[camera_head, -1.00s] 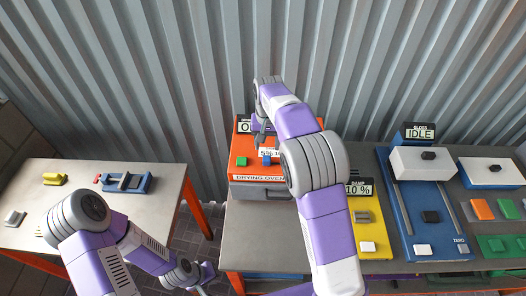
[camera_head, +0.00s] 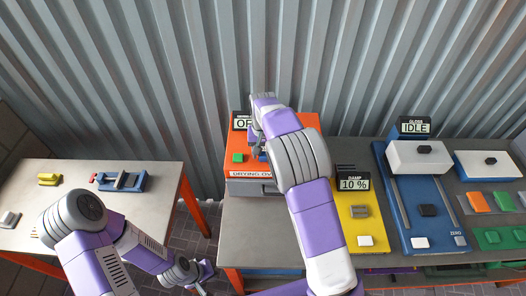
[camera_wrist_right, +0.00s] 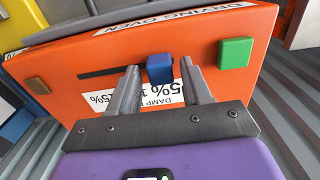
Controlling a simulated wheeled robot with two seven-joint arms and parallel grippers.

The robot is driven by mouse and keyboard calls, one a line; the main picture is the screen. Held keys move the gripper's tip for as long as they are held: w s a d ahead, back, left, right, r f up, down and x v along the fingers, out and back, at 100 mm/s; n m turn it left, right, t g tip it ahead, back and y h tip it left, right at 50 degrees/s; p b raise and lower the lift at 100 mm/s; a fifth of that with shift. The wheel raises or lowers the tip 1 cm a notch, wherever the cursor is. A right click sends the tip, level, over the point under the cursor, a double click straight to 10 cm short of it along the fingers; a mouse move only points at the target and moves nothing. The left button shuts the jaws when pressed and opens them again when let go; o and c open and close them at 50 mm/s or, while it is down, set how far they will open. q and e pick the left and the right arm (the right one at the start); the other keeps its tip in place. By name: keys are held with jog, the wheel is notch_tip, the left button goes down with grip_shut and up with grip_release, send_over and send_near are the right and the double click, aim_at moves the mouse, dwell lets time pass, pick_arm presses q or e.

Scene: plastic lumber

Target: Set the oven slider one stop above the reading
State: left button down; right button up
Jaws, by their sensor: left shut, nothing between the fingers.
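The orange drying oven (camera_head: 285,130) stands at the back of the middle table. Its blue slider knob (camera_wrist_right: 159,68) sits in a dark slot, at the slot end nearer the green button (camera_wrist_right: 235,53). My right gripper (camera_wrist_right: 161,72) is open, with one fingertip on each side of the knob and visible gaps. A percent label on the oven is partly covered by the fingers. The yellow damp meter's display (camera_head: 354,184) reads 10 %. The oven display (camera_head: 241,122) is partly hidden by my right arm. My left gripper (camera_head: 203,280) is shut and empty, low by the table gap.
A blue gloss unit (camera_head: 415,215) reading IDLE stands right of the damp meter, with coloured plates farther right. A separate left table (camera_head: 110,210) holds a blue clamp-like tool (camera_head: 122,181) and a yellow piece (camera_head: 49,179).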

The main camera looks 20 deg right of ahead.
grip_shut()
jog(key=s+d, duration=0.1)
jog(key=d, duration=0.2)
jog(key=s+d, duration=0.1)
jog(key=d, duration=0.2)
jog(key=s+d, duration=0.1)
jog(key=d, duration=0.3)
jog(key=shift+w, duration=0.1)
jog(key=shift+o, duration=1)
grip_release()
jog(key=shift+d, duration=0.1)
